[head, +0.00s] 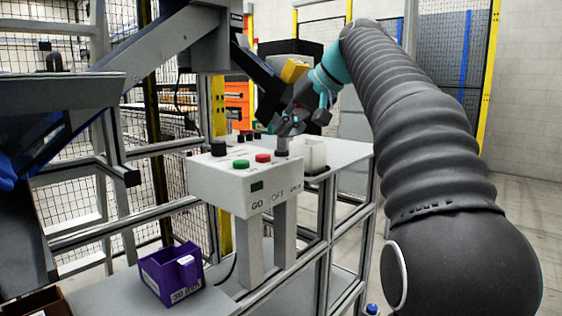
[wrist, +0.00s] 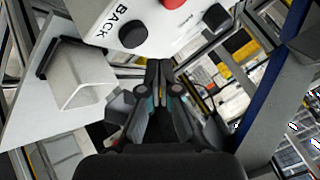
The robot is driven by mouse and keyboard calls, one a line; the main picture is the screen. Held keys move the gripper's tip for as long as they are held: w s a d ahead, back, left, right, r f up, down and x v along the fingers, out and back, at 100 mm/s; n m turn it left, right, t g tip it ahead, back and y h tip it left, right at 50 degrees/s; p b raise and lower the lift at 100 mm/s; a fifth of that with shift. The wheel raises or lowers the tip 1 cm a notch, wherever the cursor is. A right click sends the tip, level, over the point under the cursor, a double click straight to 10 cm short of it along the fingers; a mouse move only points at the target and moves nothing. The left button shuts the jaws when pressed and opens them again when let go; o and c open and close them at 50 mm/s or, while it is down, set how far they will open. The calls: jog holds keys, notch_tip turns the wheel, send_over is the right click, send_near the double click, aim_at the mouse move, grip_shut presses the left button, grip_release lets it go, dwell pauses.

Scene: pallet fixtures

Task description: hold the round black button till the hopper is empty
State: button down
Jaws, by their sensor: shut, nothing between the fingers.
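The grey control box (head: 245,185) stands on two posts, with a green button (head: 241,164) and a red button (head: 263,158) on top. Its front carries GO, OFF and BACK lettering. In the wrist view, a round black button (wrist: 133,33) sits beside the word BACK. My gripper (head: 284,130) is shut and empty above the right end of the box. In the wrist view its fingertips (wrist: 163,72) are beside the box edge, apart from the black button in the picture. I cannot tell which structure is the hopper, and no hopper contents show.
A white container (head: 314,156) stands on the table behind the box. A purple bin (head: 172,272) is on the lower surface. A large black knob (head: 219,148) is at the box's left. Metal frames and a blue-edged chute crowd the left; open floor lies right.

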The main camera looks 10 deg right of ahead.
aim_at(282, 153)
jog(key=shift+f+b, duration=0.3)
jog(key=shift+f, duration=0.45)
jog(key=shift+f, duration=0.1)
dwell(0.9)
jog(key=shift+f, duration=0.3)
jog(key=shift+f+b, duration=0.45)
dwell(5.5)
